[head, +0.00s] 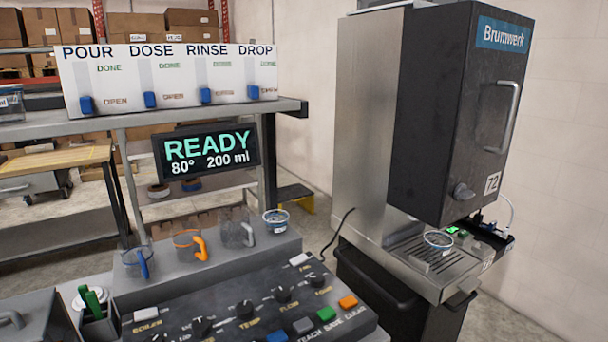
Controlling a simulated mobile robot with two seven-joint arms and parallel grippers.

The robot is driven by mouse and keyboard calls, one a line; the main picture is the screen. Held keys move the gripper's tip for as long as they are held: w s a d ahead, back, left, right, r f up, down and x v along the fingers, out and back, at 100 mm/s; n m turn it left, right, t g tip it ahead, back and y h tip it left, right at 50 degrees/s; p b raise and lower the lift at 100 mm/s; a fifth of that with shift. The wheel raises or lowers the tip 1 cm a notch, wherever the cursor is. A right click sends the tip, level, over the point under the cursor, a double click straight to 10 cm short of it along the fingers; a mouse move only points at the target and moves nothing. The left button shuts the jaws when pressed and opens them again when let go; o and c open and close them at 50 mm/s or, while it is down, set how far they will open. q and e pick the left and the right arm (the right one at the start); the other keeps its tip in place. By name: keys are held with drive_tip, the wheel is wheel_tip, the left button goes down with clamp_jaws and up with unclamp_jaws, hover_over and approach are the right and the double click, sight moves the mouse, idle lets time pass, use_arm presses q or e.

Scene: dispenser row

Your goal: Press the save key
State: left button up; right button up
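A blue key (278,336) is at the left end, partly cut by the frame edge. A display (206,152) reads READY, 80° and 200 ml. Neither of my grippers is in view.
Several knobs sit behind the keys, including a dark knob (245,309). Jugs stand on the ledge behind, one with an orange handle (200,247). A tall Brumwerk machine (455,110) stands at right. Nothing visible covers the green key.

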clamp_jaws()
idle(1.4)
